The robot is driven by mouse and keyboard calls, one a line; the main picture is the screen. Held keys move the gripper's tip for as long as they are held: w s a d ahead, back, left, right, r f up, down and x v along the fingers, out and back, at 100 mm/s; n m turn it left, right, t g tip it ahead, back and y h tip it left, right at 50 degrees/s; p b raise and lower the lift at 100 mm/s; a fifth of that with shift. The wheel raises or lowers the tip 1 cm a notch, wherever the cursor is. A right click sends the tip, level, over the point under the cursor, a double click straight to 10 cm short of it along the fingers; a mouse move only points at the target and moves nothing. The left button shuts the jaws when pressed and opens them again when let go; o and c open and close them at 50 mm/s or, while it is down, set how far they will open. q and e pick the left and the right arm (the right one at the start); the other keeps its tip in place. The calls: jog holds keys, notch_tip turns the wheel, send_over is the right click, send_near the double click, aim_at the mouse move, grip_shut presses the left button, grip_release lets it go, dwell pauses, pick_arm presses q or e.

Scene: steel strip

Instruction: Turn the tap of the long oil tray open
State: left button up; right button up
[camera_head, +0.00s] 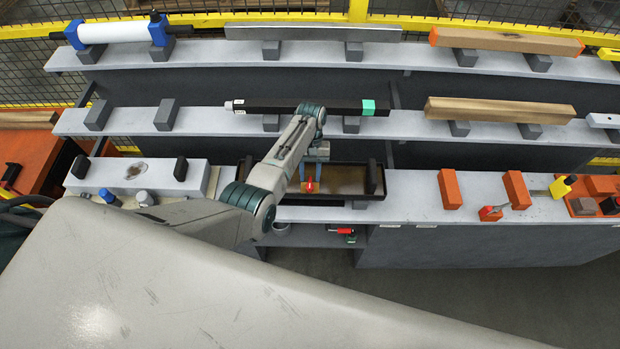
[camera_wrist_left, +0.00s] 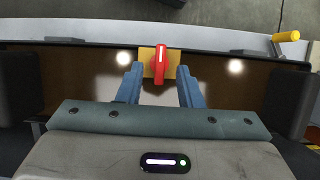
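The long oil tray (camera_head: 352,197) is a dark trough with brown oil, set in the lower shelf. Its tap is a red handle (camera_head: 310,186) at the tray's front edge. In the left wrist view the red handle (camera_wrist_left: 160,65) has a white stripe, sits on a yellow plate (camera_wrist_left: 147,62) and points up and down the picture. My left gripper (camera_head: 312,178) reaches over the tray from behind my arm. In the wrist view its blue fingers (camera_wrist_left: 159,80) are apart, one on each side of the handle's lower part, with gaps visible. My right gripper is not in view.
Dark blocks stand at the tray's ends. Orange blocks (camera_head: 449,189) stand to the right. A yellow-ended knob (camera_wrist_left: 287,36) shows at right in the wrist view.

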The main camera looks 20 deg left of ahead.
pick_arm(q)
jog(key=b+v, duration=0.2)
jog(key=v, duration=0.6)
jog(key=shift+r, duration=0.2)
